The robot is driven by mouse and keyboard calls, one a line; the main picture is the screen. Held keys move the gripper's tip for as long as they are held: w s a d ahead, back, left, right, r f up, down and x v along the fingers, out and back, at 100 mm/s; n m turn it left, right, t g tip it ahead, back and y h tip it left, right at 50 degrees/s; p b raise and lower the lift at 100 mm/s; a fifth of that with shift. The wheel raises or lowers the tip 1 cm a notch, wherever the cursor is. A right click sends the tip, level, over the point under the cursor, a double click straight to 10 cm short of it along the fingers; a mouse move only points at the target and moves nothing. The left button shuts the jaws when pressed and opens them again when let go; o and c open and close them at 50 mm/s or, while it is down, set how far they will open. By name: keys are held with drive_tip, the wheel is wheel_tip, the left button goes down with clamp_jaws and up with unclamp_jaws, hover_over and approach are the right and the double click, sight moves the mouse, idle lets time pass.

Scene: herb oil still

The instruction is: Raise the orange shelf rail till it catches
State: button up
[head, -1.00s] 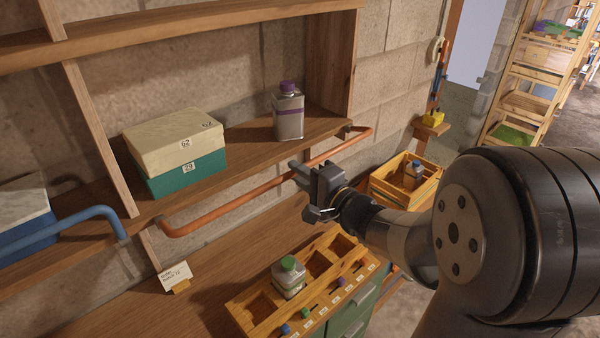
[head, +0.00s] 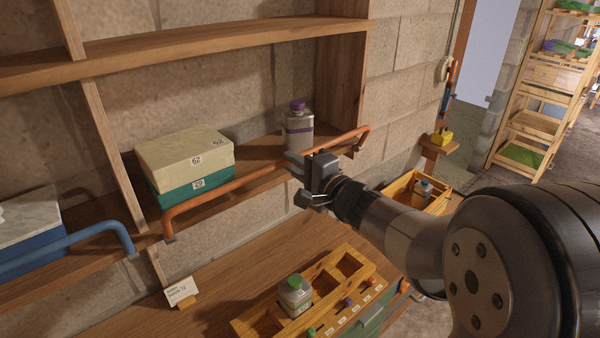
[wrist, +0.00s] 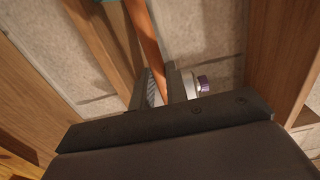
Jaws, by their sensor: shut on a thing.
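The orange shelf rail (head: 228,185) runs along the front of the middle shelf, its long bar standing above the shelf's front edge, with bent ends going down to that edge. My gripper (head: 297,165) is shut on the rail right of its middle, in front of the grey bottle. In the wrist view the rail (wrist: 147,45) passes between the fingers of my gripper (wrist: 163,88). I cannot tell whether the rail has caught.
A grey bottle with a purple cap (head: 298,125) and a cream and green box (head: 185,165) stand on the shelf (head: 245,160) behind the rail. A blue rail (head: 75,245) is at the left. A wooden rack (head: 340,270) with a green-capped bottle stands below.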

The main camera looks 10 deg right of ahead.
drive_tip(key=shift+o, duration=0.3)
drive_tip(key=shift+w+a+r, duration=0.65)
drive_tip(key=shift+w+r, duration=0.15)
drive_tip(key=shift+w, duration=0.1)
drive_tip(key=shift+o, duration=0.9)
drive_tip(key=shift+w+a+r, duration=0.25)
drive_tip(key=shift+w+r, duration=0.05)
drive_tip(key=shift+w, duration=0.15)
drive_tip(key=shift+o, duration=0.5)
drive_tip(key=shift+x, duration=0.9)
drive_tip(key=o, duration=0.6)
drive_tip(key=shift+f, duration=0.1)
drive_tip(key=v, duration=0.9)
drive_tip(key=shift+d+f, duration=0.1)
drive_tip(key=shift+f, duration=0.05)
